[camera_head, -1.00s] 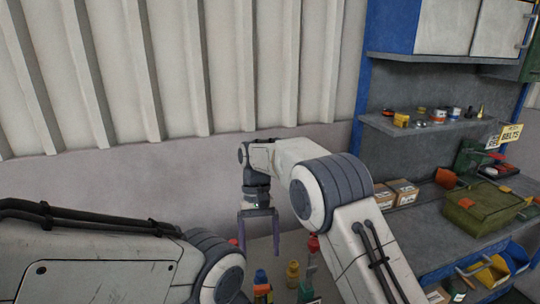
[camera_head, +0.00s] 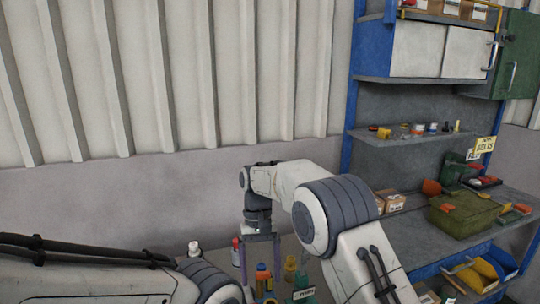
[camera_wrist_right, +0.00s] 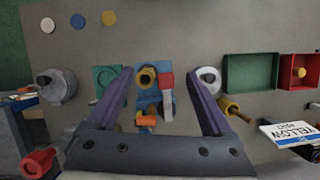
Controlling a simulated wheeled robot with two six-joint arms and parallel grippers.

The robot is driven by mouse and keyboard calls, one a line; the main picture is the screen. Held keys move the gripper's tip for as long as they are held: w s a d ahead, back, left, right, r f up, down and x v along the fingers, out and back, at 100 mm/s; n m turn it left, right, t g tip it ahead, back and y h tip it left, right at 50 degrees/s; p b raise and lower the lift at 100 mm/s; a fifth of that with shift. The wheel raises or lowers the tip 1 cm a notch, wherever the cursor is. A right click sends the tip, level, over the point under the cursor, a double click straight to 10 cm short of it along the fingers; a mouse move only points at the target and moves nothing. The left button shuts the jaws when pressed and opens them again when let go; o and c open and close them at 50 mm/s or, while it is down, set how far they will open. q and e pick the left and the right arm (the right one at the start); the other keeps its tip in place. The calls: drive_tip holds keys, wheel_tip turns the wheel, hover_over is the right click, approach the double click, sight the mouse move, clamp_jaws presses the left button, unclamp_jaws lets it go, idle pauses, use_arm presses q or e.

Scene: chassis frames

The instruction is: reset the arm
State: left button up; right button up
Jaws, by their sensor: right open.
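My right gripper (camera_head: 260,266) hangs pointing down over a bench against the wall, its two purple fingers apart and nothing between them. In the right wrist view its open fingers (camera_wrist_right: 159,76) frame a blue piece (camera_wrist_right: 148,101) and an orange-yellow round part (camera_wrist_right: 147,77) on the grey bench top (camera_wrist_right: 185,30) below. They appear apart from these things. My right arm is bent at the elbow in the head view. My left arm crosses the lower left of the head view; its gripper is out of the picture.
A green tray (camera_wrist_right: 250,72) and a red tray (camera_wrist_right: 300,70) lie on the bench.

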drive_tip(key=s+d+f+m+t, duration=0.1)
drive_tip(key=s+d+t, duration=0.2)
drive_tip(key=s+d, duration=0.6)
drive_tip(key=s+d+f+m+t, duration=0.15)
drive_tip(key=s+d+t, duration=0.3)
drive_tip(key=d, duration=0.75)
drive_tip(key=s+a+r+n+g+y+b, duration=0.1)
drive_tip(key=s+a+r+n+g+b, duration=0.1)
drive_tip(key=s+a+n, duration=0.6)
drive_tip(key=s+a+r+g, duration=0.1)
drive_tip(key=s+a, duration=0.4)
drive_tip(key=s, duration=0.1)
drive_tip(key=shift+s+a+y, duration=0.25)
drive_tip(key=shift+a+y, duration=0.05)
drive_tip(key=shift+a, duration=0.1)
